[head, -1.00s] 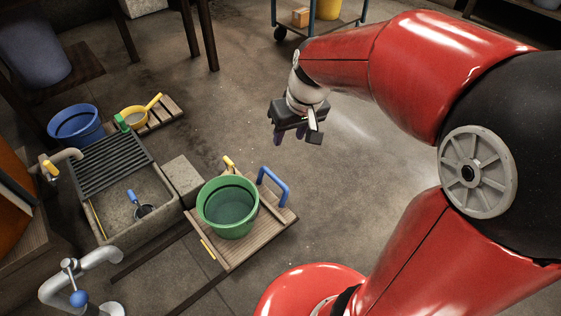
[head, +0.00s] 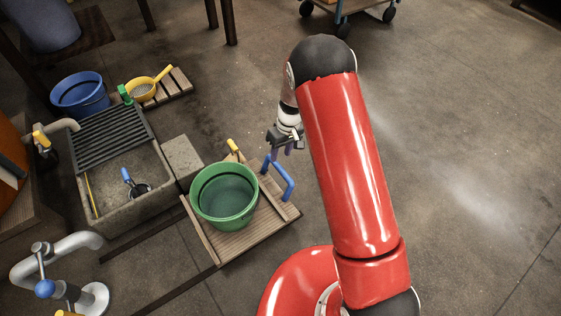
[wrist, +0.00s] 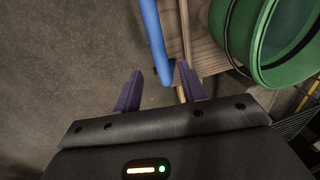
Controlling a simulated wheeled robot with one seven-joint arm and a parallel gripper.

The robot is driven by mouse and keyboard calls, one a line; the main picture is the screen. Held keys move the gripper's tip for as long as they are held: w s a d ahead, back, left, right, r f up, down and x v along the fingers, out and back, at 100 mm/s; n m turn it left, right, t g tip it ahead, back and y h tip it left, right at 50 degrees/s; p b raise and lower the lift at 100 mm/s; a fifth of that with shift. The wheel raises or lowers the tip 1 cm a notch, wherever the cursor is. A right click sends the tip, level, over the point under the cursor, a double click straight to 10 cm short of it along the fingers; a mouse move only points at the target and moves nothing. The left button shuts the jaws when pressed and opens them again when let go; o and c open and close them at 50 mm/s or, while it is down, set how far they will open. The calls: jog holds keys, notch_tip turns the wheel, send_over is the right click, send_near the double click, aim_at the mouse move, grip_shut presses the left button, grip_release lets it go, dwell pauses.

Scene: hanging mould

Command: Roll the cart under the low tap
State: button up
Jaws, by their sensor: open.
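The low wooden cart (head: 262,226) stands on the floor right of the stone sink and carries a green bucket (head: 225,218). Its blue bar handle (head: 286,186) stands up at the right side. A bent grey tap pipe with a blue knob (head: 45,289) is at the lower left, apart from the cart. Another tap with a yellow lever (head: 42,140) reaches over the sink. My gripper (head: 286,152) is open at the handle's far end. In the wrist view, the handle (wrist: 154,36) runs between the purple fingers of my gripper (wrist: 160,88); contact is unclear.
The stone sink (head: 112,219) with a black rack (head: 108,138) stands left of the cart. Dark floor strips (head: 172,295) run from the cart to the lower left. A blue bucket (head: 80,92) and yellow strainer (head: 143,92) are behind. The floor at right is clear.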

aim_at(278, 164)
jog(key=f, duration=0.3)
jog(key=a+f, duration=0.1)
jog(key=f, duration=0.1)
jog(key=shift+s+f+b, duration=0.15)
jog(key=shift+s+b, duration=0.2)
grip_shut()
